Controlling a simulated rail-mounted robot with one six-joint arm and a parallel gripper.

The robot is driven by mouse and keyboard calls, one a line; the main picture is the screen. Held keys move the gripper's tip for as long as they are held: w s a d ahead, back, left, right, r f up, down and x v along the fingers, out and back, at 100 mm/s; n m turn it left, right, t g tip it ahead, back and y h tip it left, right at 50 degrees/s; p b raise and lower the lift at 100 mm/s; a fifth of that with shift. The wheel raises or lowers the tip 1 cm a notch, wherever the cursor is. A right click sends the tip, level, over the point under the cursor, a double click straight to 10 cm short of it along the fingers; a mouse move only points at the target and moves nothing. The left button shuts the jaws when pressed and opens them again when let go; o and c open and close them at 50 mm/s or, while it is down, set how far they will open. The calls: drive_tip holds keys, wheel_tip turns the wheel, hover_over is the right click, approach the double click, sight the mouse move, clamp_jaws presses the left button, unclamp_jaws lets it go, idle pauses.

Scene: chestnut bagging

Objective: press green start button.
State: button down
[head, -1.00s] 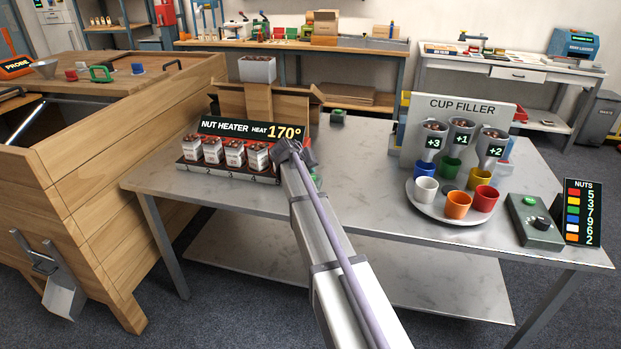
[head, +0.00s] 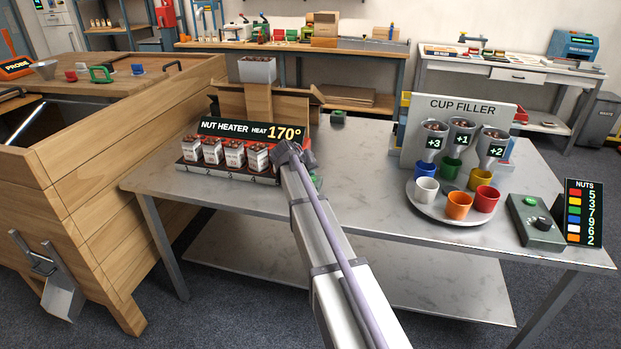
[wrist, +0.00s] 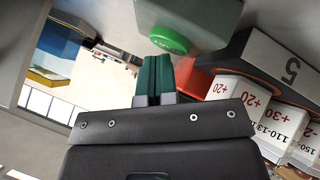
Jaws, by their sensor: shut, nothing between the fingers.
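A round green button (wrist: 170,39) sits on a grey box (wrist: 205,18) near the top of the wrist view. My gripper's green fingers (wrist: 151,66) are shut together and empty, and their tips point toward the button. In the head view my wrist is beside the right end of the nut heater (head: 225,126), and my arm hides the fingers. A small green patch (head: 317,180) shows just right of my arm; most of its surroundings are hidden.
A red part (wrist: 192,76) and white nut boxes (wrist: 238,96) lie close right of my fingers in the wrist view. At the table's right stand the cup filler (head: 470,108), a tray of cups (head: 440,214) and a control box (head: 535,232). The table's middle is clear.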

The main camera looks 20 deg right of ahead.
drive_tip(key=shift+r, duration=0.1)
drive_tip(key=shift+r+p, duration=0.7)
drive_tip(key=shift+p, duration=0.1)
wheel_tip(320, 180, up, 5)
drive_tip(key=p, duration=0.5)
drive_tip(key=shift+r, duration=0.1)
